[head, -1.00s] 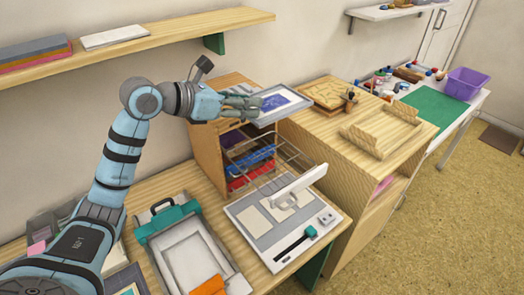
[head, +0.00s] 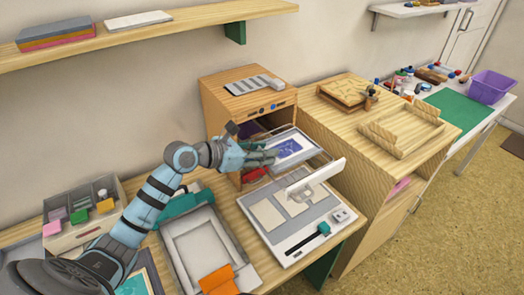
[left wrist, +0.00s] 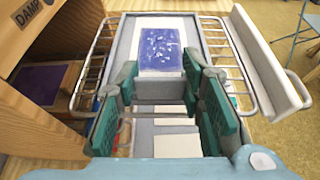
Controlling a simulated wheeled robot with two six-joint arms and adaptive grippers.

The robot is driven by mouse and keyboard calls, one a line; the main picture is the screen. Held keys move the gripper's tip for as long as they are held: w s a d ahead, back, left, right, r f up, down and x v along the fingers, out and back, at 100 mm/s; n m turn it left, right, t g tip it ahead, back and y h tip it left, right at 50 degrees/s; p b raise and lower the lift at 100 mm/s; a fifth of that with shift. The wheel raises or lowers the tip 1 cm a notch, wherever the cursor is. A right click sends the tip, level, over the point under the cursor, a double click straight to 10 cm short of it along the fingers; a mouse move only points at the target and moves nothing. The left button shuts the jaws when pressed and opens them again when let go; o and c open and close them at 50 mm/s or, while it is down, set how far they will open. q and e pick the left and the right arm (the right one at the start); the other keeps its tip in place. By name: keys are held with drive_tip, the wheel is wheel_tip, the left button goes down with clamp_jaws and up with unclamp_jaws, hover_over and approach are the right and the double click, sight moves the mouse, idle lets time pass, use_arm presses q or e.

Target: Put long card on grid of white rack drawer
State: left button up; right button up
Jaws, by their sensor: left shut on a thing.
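The long card (head: 290,147) shows a white sheet with a blue printed patch and a grey border. My left gripper (head: 262,155) is shut on its near end, and the card lies roughly flat. In the left wrist view the printed card (left wrist: 161,48) shows beyond the green fingers (left wrist: 160,95). The white rack drawer is pulled out beneath; its white front (head: 315,178) shows to the right of the card. Its wire rails (left wrist: 97,65) run along both sides of the card. I cannot tell whether the card touches the grid. My right gripper is not in view.
A wooden cabinet (head: 214,112) stands behind the drawer, with a grey slotted rack (head: 254,85) on top. A press board (head: 272,242) lies below on the table, with a grey tray (head: 192,258) to its left. A wooden counter (head: 340,125) stands to the right.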

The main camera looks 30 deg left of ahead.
use_arm(q)
drive_tip(key=o, duration=1.2)
drive_tip(key=shift+r, duration=0.2)
drive_tip(key=shift+s+a, duration=0.2)
drive_tip(key=shift+s, duration=0.1)
drive_tip(key=p+v, duration=0.3)
drive_tip(key=v, duration=0.8)
drive_tip(key=shift+s+r+p, duration=0.1)
drive_tip(key=shift+r+p, duration=0.1)
drive_tip(key=shift+p, duration=0.15)
